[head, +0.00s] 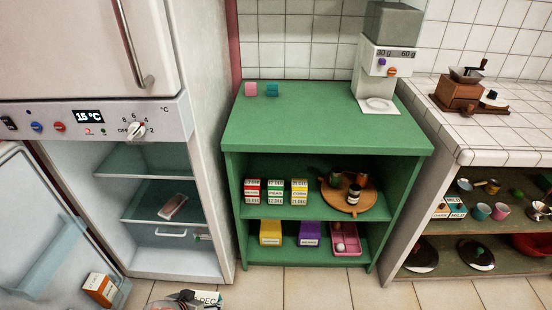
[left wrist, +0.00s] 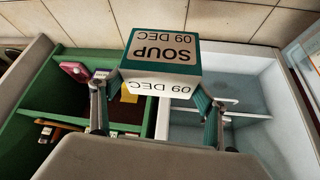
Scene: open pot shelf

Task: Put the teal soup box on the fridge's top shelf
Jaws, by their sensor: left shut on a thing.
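The teal soup box (left wrist: 160,62), with cream label faces reading SOUP and 09 DEC, is held between the two fingers of my left gripper (left wrist: 156,104) in the left wrist view. In the head view, my left gripper (head: 188,301) is at the bottom edge, in front of and below the fridge opening. A piece of the box's label (head: 207,298) shows there; the rest is hidden or cut off. The fridge (head: 190,255) stands open at left. Its top shelf (head: 145,159) is glass and looks bare. My right gripper is not identifiable in either view.
The fridge door (head: 40,235) is swung open to the left, with a box (head: 100,288) in its bin. A package (head: 173,206) lies on the lower fridge shelf. The green shelf unit (head: 320,125) with boxes and jars stands right of the fridge.

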